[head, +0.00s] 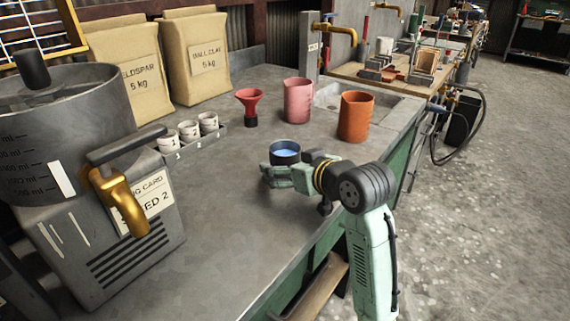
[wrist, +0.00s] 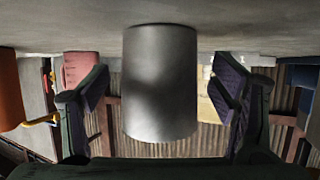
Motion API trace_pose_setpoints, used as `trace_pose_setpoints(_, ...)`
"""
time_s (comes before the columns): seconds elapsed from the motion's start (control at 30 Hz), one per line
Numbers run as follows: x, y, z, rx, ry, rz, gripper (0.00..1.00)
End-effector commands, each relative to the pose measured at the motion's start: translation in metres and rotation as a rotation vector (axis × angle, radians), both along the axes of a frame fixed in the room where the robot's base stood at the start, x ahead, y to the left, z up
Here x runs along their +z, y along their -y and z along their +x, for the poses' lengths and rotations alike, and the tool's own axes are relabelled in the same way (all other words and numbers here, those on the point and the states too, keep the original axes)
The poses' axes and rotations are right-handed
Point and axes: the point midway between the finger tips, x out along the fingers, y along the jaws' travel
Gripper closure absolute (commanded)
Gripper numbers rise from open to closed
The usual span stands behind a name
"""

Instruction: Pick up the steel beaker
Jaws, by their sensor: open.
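The steel beaker (head: 286,147) stands upright on the grey worktop in the head view, with blue contents showing inside its dark rim. It fills the middle of the wrist view (wrist: 160,95) as a plain grey cylinder; that view appears upside down, with the worktop at the top. My gripper (head: 278,168) is low at the beaker, on its near side. In the wrist view my gripper (wrist: 160,82) is open, one finger on each side of the beaker. A visible gap separates each finger from the beaker's wall. Its far side is hidden.
A pink pitcher (head: 298,101) and an orange pitcher (head: 355,117) stand behind the beaker, near a sink (head: 385,103). A red funnel (head: 250,102) and a tray of small white cups (head: 190,133) are to the left. A large grey machine (head: 95,235) stands front left. Worktop between is clear.

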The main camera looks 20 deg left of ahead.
Motion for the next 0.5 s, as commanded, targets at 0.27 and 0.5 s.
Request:
trace_pose_setpoints(0.27, -0.0001, 0.0000, 0.0000, 0.000, 0.001, 0.001, 0.27)
trace_pose_setpoints(0.5, 0.0000, 0.0002, -0.0001, 0.000, 0.001, 0.001, 0.43)
